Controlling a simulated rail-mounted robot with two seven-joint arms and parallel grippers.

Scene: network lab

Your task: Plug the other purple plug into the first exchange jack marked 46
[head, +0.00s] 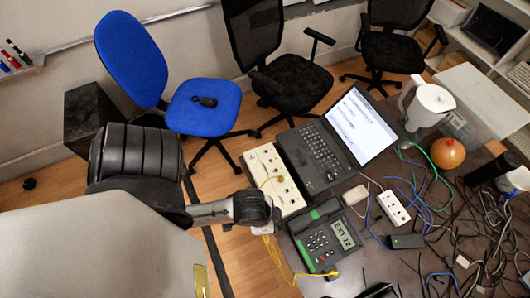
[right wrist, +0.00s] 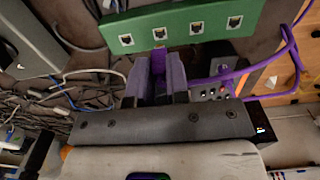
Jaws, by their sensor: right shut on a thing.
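In the right wrist view my right gripper (right wrist: 160,68) is shut on a purple plug (right wrist: 158,56). The plug points at a green panel (right wrist: 178,28) with a row of several jacks. Its tip lines up with the second jack (right wrist: 160,34) from the left; I cannot tell whether it touches. No jack numbers are legible. A purple cable (right wrist: 270,58) loops at the right, by a dark device with small lights (right wrist: 210,92). In the head view the end of my left arm (head: 257,207) is beside a cream socket panel (head: 262,160); its fingers are not clear.
A phone (head: 325,240) and a laptop (head: 320,150) stand on the desk. Tangled cables (head: 460,225) cover its right part. A power strip (head: 393,208) lies near the middle. In the wrist view a grey jack plate (right wrist: 25,45) is at the left.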

